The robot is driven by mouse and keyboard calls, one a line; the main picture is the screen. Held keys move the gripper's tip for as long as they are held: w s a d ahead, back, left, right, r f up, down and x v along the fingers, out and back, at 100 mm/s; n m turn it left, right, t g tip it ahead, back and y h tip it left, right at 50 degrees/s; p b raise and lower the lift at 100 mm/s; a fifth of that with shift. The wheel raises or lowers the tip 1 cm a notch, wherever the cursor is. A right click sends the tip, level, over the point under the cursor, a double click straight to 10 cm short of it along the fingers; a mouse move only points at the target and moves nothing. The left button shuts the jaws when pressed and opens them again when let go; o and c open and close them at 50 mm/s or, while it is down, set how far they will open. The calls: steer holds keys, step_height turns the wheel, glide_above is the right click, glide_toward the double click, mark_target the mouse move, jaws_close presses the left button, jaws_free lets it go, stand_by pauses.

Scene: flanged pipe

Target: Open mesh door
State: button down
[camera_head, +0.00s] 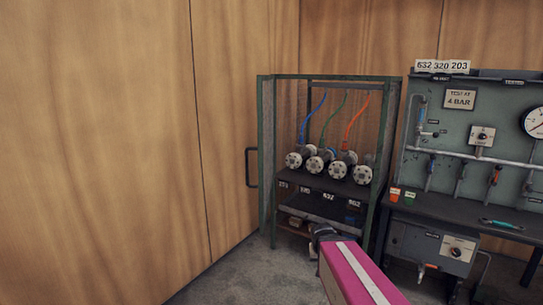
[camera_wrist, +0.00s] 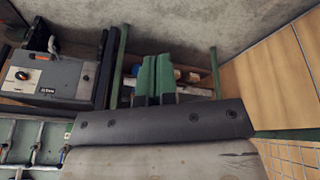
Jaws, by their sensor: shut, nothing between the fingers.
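The mesh door (camera_head: 267,150) is a green-framed panel at the left of the green cabinet (camera_head: 388,110). It stands swung out, seen nearly edge-on, and the cabinet front is uncovered. Its dark handle (camera_head: 250,167) sticks out to the left. In the wrist view, a mesh panel with a green bar, apparently this door (camera_wrist: 290,156), shows at the lower right. My gripper (camera_wrist: 156,58) has its two green fingers together, with nothing between them. In the head view my arm's dark end is low in front of the cabinet, right of the door and apart from it; the fingertips are unclear there.
Inside the cabinet, several flanged pipes (camera_head: 328,163) with coloured hoses stand on a dark shelf. A test bench (camera_head: 480,95) with a gauge stands close on the right. A wooden wall (camera_head: 100,140) fills the left. Grey floor (camera_head: 235,275) is clear before the cabinet.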

steer(key=w+d+r+m+t+h, duration=0.15)
steer(key=w+d+r+t, duration=0.25)
steer(key=w+r+t, duration=0.55)
steer(key=w+a+r+n+t+y, duration=0.25)
steer(key=w+r+t, duration=0.25)
steer(key=w+r, duration=0.8)
steer(key=a+r+n+y, duration=0.3)
steer(key=r+y, duration=0.3)
steer(key=a+r+n+y, duration=0.3)
steer(key=r+n+y, duration=0.1)
steer(key=r+y, duration=0.25)
steer(key=s+a+r+n+g+y, duration=0.25)
steer(key=s+n+g, duration=0.2)
steer(key=g, duration=0.35)
steer(key=s+a+r+n+g+y, duration=0.1)
steer(key=s+a+n+g+y, duration=0.3)
steer(key=g, duration=0.3)
steer(key=w+a+n, duration=0.1)
steer(key=w+a, duration=0.1)
steer(key=a, duration=1)
steer(key=shift+w+r+h, duration=0.15)
steer(key=shift+h, duration=0.25)
steer(key=shift+a, duration=0.1)
